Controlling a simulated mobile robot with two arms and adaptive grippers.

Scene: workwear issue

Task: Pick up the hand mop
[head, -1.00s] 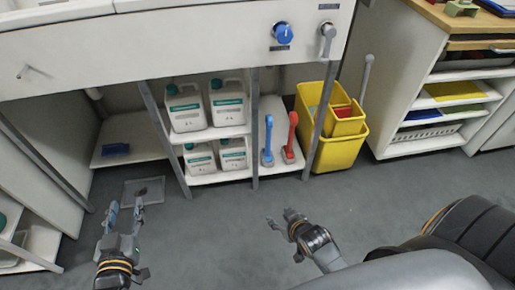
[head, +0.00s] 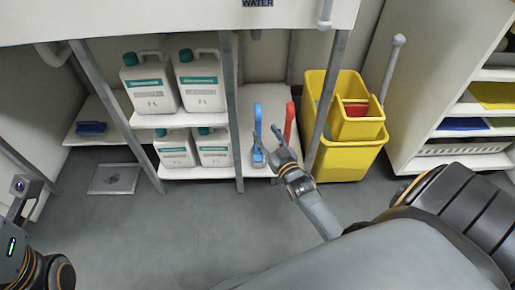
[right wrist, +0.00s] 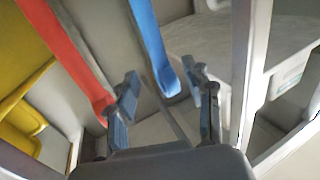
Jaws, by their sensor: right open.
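Two upright long-handled tools stand side by side on the low shelf, one blue (head: 258,118) and one red (head: 290,121). I cannot tell which is called the hand mop; their lower ends are partly hidden by my right gripper. My right gripper (head: 268,145) is open and empty in front of them, close to the blue one. In the right wrist view, the blue tool (right wrist: 148,38) rises beyond the gap between the open fingers (right wrist: 162,84), and the red tool (right wrist: 68,50) is to the left. My left gripper (head: 24,192) is at the lower left edge, its jaws unclear.
Several white jugs (head: 149,84) fill the shelves left of a grey metal post (head: 234,110). A yellow bucket (head: 340,160) with a grey handle beside it stands to the right. Another post (head: 327,100) is before the bucket. A floor drain (head: 115,179) lies left; nearby floor is clear.

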